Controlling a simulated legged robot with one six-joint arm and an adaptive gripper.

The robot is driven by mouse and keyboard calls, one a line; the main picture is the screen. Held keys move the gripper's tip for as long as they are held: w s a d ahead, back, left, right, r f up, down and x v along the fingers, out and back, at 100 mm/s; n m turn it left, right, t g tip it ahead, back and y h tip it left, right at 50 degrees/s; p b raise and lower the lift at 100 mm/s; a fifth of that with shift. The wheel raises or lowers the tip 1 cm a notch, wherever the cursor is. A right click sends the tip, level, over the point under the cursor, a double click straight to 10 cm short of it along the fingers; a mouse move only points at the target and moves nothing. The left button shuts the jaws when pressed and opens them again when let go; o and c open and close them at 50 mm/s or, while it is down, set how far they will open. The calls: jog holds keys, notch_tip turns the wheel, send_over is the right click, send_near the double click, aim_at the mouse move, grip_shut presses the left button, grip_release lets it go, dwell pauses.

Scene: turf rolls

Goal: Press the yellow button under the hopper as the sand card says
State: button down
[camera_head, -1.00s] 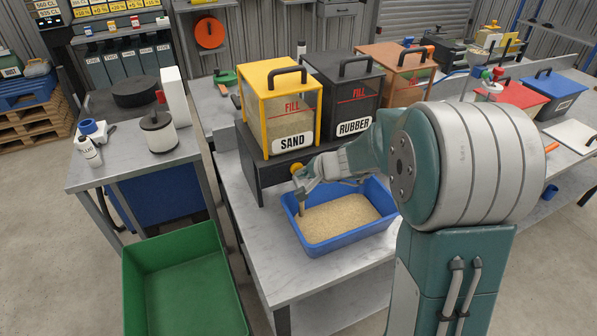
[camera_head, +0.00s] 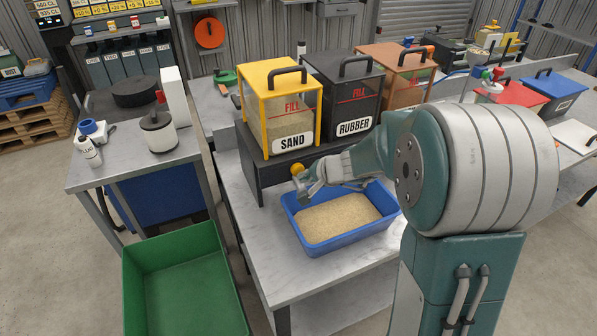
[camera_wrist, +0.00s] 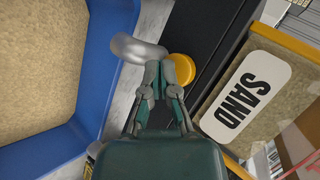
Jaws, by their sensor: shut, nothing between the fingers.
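The yellow button (camera_head: 297,169) is on the front of the dark base under the sand hopper (camera_head: 281,108). In the wrist view the button (camera_wrist: 181,69) shows just beyond my shut fingers, beside a grey spout. My gripper (camera_head: 300,183) is close to the button in the head view; in the wrist view its fingertips (camera_wrist: 160,68) are shut and empty, overlapping the button's edge. I cannot tell whether they touch it. The blue tub (camera_head: 290,207) holds sand below the gripper. I cannot make out a sand card.
The black rubber hopper (camera_head: 341,97) and an orange-brown hopper (camera_head: 395,72) stand to the right. A green bin (camera_head: 183,240) is at the lower left. The marble-look bench top (camera_head: 262,252) is clear in front of the tub.

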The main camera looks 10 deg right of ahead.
jog(key=shift+s, duration=0.3)
jog(key=s, duration=0.2)
jog(key=s+d, duration=0.1)
jog(key=s, duration=0.2)
dwell(0.4)
jog(key=s+a+r+n+g, duration=0.2)
jog(key=s+a+r+n, duration=0.35)
jog(key=s+r, duration=0.4)
jog(key=s+d+r+n+h, duration=0.1)
jog(key=s+d+h, duration=0.1)
jog(key=s, duration=0.5)
jog(key=s+d+r+n+h, duration=0.1)
jog(key=s+d+n+h, duration=0.1)
jog(key=s, duration=0.5)
jog(key=shift+s+d+g+h, duration=0.3)
jog(key=shift+d+h, duration=0.1)
jog(key=shift+h, duration=0.3)
